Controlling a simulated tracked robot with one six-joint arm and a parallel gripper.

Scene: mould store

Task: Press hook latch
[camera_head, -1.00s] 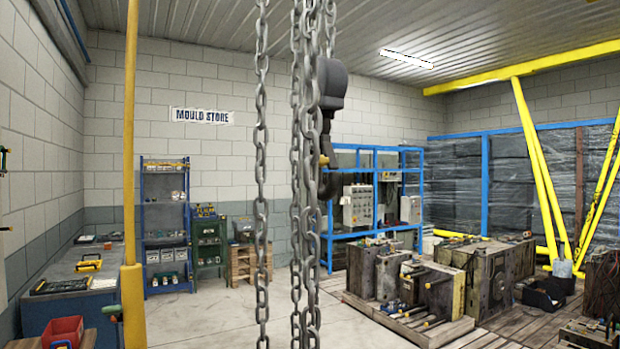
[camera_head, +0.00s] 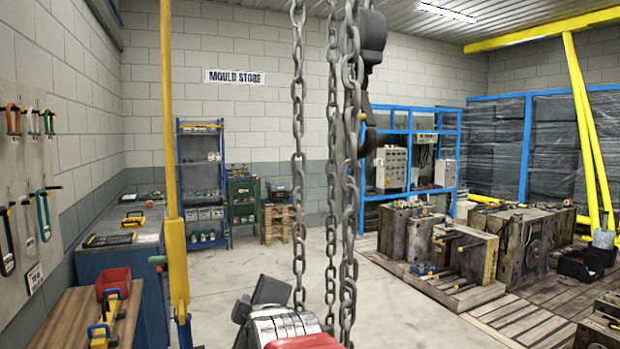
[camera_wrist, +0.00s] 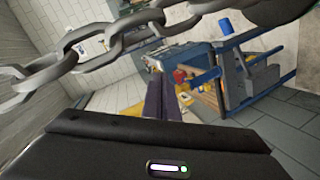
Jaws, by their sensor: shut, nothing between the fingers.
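The dark crane hook (camera_head: 368,135) hangs below its rounded grey block (camera_head: 372,35), partly behind a chain in the head view. A small yellowish piece at the hook's throat, seemingly the latch (camera_head: 362,115), shows beside the chain; its exact state is too small to tell. My gripper (camera_wrist: 160,98) is shut and empty in the wrist view, its dark fingers pointing away from the camera. My red and silver arm end is low in the head view, well below the hook. The hook is not recognisable in the wrist view.
Several steel chains (camera_head: 298,150) hang in front of me; one chain (camera_wrist: 110,42) crosses the wrist view close above the fingers. A yellow post (camera_head: 170,150) stands left. Pallets with moulds (camera_head: 525,245) are at right. The concrete floor (camera_head: 390,300) between is clear.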

